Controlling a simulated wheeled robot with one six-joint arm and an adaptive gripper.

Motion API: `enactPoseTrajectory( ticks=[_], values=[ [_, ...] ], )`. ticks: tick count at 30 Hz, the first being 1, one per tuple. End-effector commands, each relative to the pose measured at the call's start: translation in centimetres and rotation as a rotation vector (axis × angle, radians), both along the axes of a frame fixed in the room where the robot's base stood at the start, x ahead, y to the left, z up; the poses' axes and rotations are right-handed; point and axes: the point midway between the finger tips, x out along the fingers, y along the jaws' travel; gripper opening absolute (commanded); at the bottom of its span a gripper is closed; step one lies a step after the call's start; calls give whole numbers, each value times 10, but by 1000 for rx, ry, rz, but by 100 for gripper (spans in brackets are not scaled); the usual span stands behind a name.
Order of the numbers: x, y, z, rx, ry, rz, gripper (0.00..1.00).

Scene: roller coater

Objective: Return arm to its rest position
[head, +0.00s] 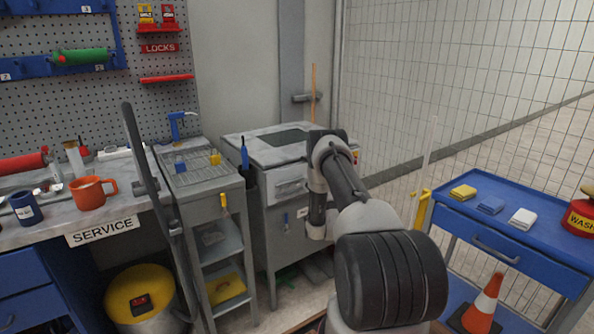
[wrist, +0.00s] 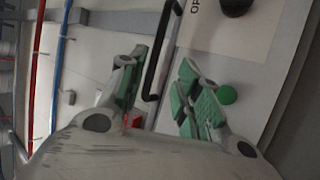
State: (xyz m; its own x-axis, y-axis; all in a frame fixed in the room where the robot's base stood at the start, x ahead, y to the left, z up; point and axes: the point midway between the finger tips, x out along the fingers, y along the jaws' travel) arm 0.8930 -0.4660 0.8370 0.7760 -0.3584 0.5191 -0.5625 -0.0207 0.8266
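My arm (head: 352,205) reaches forward from the lower middle of the head view, bent, with its far end in front of the grey cabinet (head: 278,160). My gripper cannot be made out in the head view; it is hidden by the arm. In the wrist view my gripper (wrist: 162,82) has its two green-padded fingers spread apart, with nothing held between them. Beyond the fingers is a pale panel with a black bar handle (wrist: 161,50) and a green round button (wrist: 228,95). I cannot tell how far the fingers are from the panel.
At left are a service bench with an orange mug (head: 90,194), a grey cart (head: 212,240) and a yellow-lidded bin (head: 139,294). At right are a mesh fence (head: 450,90), a blue cart (head: 520,240) with folded cloths, and an orange cone (head: 485,305).

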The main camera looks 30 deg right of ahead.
Motion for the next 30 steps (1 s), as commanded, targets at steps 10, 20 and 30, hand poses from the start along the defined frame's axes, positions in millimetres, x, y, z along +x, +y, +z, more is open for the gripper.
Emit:
enactPoseTrajectory(
  ticks=[10, 20, 30],
  values=[
    [11, -5, -23, 140, 58, 54, 34],
    [-24, 14, -201, 996, 684, 1, 34],
    [-135, 119, -84, 1611, 1092, -354, 34]
  ],
)
